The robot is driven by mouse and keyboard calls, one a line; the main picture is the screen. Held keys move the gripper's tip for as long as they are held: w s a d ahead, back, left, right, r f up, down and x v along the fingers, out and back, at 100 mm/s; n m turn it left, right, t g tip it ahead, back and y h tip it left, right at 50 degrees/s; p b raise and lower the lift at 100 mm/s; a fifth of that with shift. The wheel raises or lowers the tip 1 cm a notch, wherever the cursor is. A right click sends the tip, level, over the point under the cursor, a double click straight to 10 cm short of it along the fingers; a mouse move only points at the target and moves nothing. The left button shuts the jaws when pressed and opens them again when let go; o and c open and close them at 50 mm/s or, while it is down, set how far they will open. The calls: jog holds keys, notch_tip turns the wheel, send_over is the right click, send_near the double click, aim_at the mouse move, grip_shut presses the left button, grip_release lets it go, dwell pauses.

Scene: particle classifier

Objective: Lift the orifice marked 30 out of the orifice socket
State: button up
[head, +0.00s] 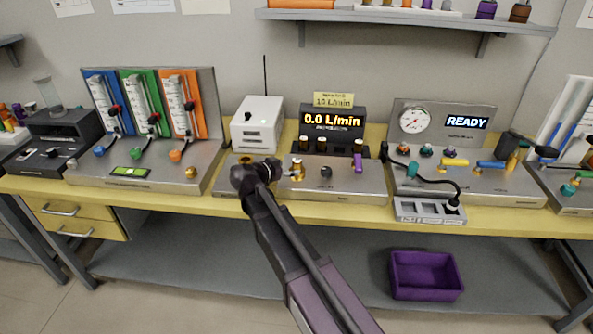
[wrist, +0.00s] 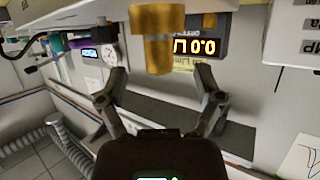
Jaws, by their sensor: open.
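A brass, cylindrical orifice (head: 297,169) stands upright on the left part of the grey panel with the 0.0 L/min display. No number can be read on it, so I cannot tell if it is the one marked 30. My gripper (head: 270,170) is just left of it. In the wrist view, which is upside down, a brass cylinder (wrist: 155,38) is close ahead, in line with the gap between the fingertips of my open gripper (wrist: 162,74). The fingers do not appear closed on it. The socket under the brass part is not clearly visible.
A white box (head: 257,123) stands behind my gripper. The display unit (head: 333,120) is behind the panel, with several small brass-topped fittings in front. A purple piece (head: 358,162) and a black knob (head: 326,172) stand to the right. A grey tray (head: 430,211) is at the front edge.

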aim_at(294, 167)
jog(key=shift+w, duration=0.1)
jog(key=shift+b+x, duration=1)
jog(key=shift+x, duration=1.55)
jog(key=shift+d, duration=0.1)
grip_shut()
